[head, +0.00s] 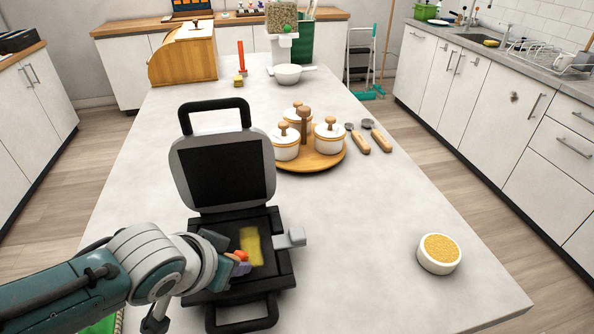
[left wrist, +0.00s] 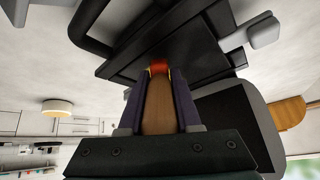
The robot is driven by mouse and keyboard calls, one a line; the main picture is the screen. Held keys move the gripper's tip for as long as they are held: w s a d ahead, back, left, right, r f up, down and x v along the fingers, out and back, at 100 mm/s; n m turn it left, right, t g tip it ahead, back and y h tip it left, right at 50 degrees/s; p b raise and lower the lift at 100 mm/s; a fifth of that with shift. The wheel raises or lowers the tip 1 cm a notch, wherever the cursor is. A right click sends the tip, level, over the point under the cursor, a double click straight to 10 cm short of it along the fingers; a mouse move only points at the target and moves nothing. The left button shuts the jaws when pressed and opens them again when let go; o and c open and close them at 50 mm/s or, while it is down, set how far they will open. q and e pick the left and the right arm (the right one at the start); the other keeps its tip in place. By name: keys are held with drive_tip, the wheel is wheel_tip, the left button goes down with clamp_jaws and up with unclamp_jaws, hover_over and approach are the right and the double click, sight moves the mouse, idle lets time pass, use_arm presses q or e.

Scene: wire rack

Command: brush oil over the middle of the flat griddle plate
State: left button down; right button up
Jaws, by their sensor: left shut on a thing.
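The griddle (head: 282,268) stands open on the counter, its lid (head: 222,172) raised at the back. A yellow streak of oil (head: 251,245) lies lengthwise across the middle of its dark lower plate (head: 270,226). My left gripper (head: 239,264) is over the left part of this plate, shut on the brush. The brush's wooden handle (left wrist: 158,112) sits between the purple fingers in the left wrist view, with a reddish part (left wrist: 158,68) beyond them. In the head view its orange part (head: 239,255) shows beside the oil; whether bristles touch the plate is unclear. My right gripper is not in view.
A white bowl of yellow grains (head: 437,267) stands at the right. A round wooden tray (head: 322,162) with lidded pots stands behind the griddle, beside two wooden-handled utensils (head: 369,138). The griddle's front handle (head: 242,325) sticks out towards me.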

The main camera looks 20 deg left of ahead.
use_arm(q)
drive_tip(key=shift+s+a, duration=0.2)
drive_tip(key=shift+a, duration=0.1)
drive_tip(key=shift+w+f, duration=0.1)
drive_tip(key=shift+w+a+b, duration=0.35)
drive_tip(key=shift+w+a, duration=0.05)
drive_tip(key=shift+w, duration=0.2)
drive_tip(key=shift+w+a+b, duration=0.35)
drive_tip(key=shift+w+a, duration=0.05)
drive_tip(key=shift+w, duration=0.2)
